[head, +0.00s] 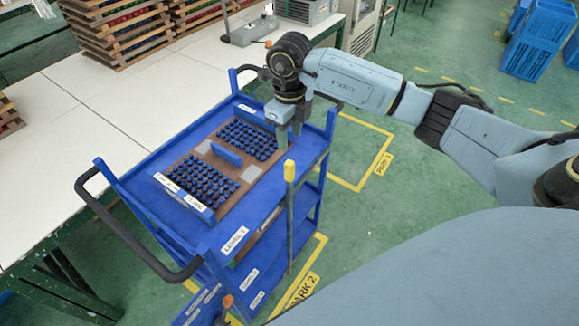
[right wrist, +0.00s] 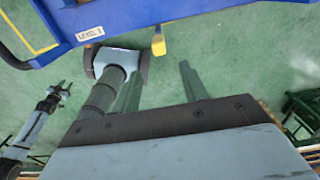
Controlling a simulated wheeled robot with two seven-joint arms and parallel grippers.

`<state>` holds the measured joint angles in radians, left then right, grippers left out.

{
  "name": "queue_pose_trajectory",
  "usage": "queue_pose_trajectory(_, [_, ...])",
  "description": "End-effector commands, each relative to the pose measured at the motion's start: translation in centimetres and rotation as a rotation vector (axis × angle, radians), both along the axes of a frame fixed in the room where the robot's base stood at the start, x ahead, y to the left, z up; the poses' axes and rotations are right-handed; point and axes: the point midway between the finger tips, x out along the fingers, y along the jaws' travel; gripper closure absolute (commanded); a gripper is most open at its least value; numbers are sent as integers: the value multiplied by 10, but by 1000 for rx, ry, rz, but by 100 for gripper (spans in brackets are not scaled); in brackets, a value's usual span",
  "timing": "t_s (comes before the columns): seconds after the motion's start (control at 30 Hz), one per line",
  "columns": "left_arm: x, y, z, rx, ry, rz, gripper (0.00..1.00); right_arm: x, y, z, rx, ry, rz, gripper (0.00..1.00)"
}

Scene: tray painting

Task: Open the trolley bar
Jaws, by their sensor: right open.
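The blue trolley (head: 305,165) stands beside the white table. Its bar (head: 290,205) is a grey upright with a yellow top, at the trolley's right side facing me. The yellow top (right wrist: 158,45) also shows in the right wrist view, just beyond the fingertips. My right gripper (head: 289,138) is open and empty, above the trolley's edge close over the yellow top. Its two spread fingers (right wrist: 160,68) show in the wrist view with nothing between them. A small gripper (right wrist: 62,90), apparently my left one, is far off at the wrist view's left; its opening is too small to judge.
The trolley's top holds a brown tray (head: 222,158) with several dark blue-capped pieces. A black handle (head: 135,245) curves out at the near left. Wooden crates (head: 125,35) are on the white table (head: 75,100). Green floor is free to the trolley's right; blue crates (head: 535,40) stand far right.

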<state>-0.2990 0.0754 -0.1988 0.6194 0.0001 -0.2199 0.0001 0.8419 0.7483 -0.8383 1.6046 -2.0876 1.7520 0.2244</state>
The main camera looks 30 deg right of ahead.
Motion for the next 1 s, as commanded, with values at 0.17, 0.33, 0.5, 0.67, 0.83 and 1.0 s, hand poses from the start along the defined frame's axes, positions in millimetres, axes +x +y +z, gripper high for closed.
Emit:
queue_pose_trajectory(0.17, [0,2,5,2,1,-2,64,-2,1,-28,1,8,1,56])
queue_pose_trajectory(0.33, [0,3,10,3,0,-3,64,-2,2,-65,4,7,1,56])
queue_pose_trajectory(0.5, [0,3,13,4,0,-3,64,-1,2,-98,4,5,1,56])
queue_pose_trajectory(0.67, [-1,3,14,4,1,-4,64,-1,2,-119,4,3,1,56])
queue_pose_trajectory(0.83, [-1,3,14,4,1,-4,64,-1,2,-129,5,1,3,56])
queue_pose_trajectory(1.0, [-1,3,14,4,1,-4,64,-1,2,-130,5,1,4,56])
